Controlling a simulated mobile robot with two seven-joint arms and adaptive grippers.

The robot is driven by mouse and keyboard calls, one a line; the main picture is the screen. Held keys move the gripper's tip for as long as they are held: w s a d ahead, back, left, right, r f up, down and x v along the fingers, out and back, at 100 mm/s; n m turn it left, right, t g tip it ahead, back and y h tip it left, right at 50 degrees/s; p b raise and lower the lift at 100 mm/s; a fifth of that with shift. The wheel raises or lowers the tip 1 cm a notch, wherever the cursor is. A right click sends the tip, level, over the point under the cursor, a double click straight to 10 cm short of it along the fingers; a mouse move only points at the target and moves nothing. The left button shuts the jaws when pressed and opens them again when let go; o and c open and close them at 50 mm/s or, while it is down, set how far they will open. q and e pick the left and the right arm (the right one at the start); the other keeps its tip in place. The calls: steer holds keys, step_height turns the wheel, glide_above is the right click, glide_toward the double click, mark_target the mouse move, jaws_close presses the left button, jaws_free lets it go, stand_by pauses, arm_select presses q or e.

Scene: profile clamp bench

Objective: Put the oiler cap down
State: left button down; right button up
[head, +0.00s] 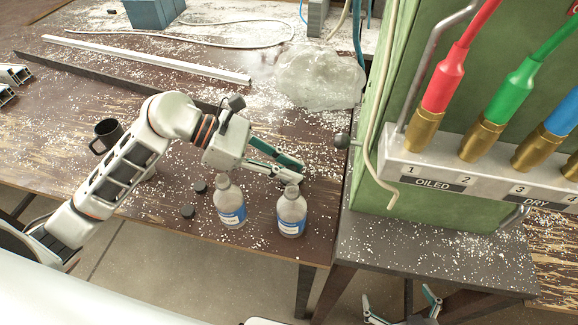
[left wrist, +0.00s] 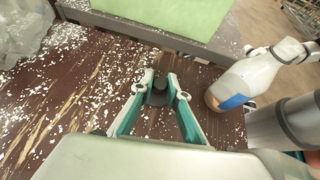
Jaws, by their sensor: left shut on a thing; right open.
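My left gripper (head: 292,168) is over the table, just beyond the right-hand bottle. In the left wrist view its fingers (left wrist: 159,82) are shut on a small dark cap (left wrist: 158,94). I take this to be the oiler cap. I cannot tell whether it touches the table. In the head view the fingers hide it. My right gripper (head: 402,299) is open and empty, low at the bottom edge.
A dark mug (head: 107,134), a clear bag (head: 325,78) and a green cabinet (head: 352,190) are around. White flakes litter the table.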

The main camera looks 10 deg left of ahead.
arm_select(q)
steer(key=shift+f, duration=0.2)
steer(key=c, duration=2)
jaws_free()
steer(key=shift+o, duration=0.2)
steer(key=shift+r, duration=0.25)
steer(key=shift+a+r, duration=0.1)
steer(key=shift+a, duration=0.2)
steer(key=v, duration=1)
steer(key=shift+a+b, duration=0.2)
steer(key=shift+b, duration=0.15)
steer(key=shift+s+a+r, duration=0.15)
steer(key=shift+a+r, duration=0.2)
steer(key=shift+a, duration=0.05)
